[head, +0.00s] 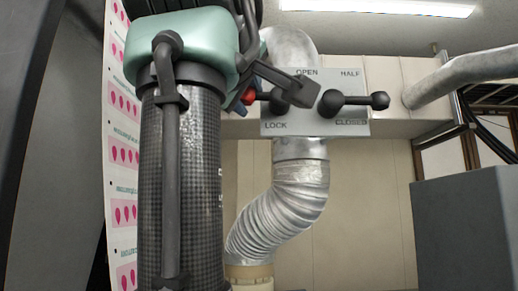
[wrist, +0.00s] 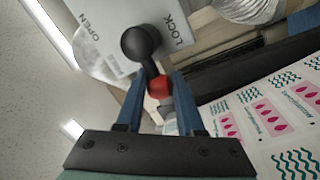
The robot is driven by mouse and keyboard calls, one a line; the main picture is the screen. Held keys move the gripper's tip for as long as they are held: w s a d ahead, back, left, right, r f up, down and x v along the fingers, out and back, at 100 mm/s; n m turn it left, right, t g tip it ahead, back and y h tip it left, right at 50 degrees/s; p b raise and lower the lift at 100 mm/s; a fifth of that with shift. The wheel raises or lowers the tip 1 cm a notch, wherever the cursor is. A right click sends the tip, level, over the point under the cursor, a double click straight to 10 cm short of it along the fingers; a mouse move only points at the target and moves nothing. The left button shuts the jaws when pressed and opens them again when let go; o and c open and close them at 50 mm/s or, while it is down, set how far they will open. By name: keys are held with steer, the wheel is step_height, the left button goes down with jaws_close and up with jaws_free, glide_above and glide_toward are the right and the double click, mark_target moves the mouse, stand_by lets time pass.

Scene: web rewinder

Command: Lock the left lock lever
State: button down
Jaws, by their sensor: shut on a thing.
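The left lock lever is a short black handle on a round black pivot (head: 280,100) with a red knob (head: 249,97) at its end. It points left, roughly level, on a grey panel (head: 350,123) marked OPEN above and LOCK below. In the wrist view the pivot (wrist: 140,42) lies between the words OPEN and LOCK, and the red knob (wrist: 159,87) sits between the blue fingertips. My gripper (wrist: 158,84) is shut on the red knob. In the head view my arm and wrist hide much of the gripper (head: 241,100).
A second black lever (head: 352,101) on the panel points right, near HALF and CLOSED. A silver flexible duct (head: 285,205) runs below the panel. A printed web (head: 122,150) hangs at the left, close to my arm. A grey box (head: 465,230) stands lower right.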

steer(key=shift+f+n+y+b, duration=0.3)
steer(key=shift+f+n+b, duration=0.25)
steer(key=shift+n, duration=0.85)
steer(key=shift+f+n, duration=0.15)
steer(key=shift+n, duration=0.15)
steer(key=c, duration=0.5)
jaws_free()
steer(key=shift+s, duration=0.1)
steer(key=shift+s+f+b, duration=0.1)
steer(key=shift+s+b, duration=0.2)
steer(key=shift+s, duration=0.05)
steer(key=s+b, duration=0.2)
steer(key=s, duration=0.2)
steer(key=s+f+b, duration=0.1)
steer(key=s+b, duration=0.1)
steer(key=s, duration=0.2)
steer(key=s+b, duration=0.2)
steer(key=s, duration=0.2)
steer(key=shift+a+f, duration=0.4)
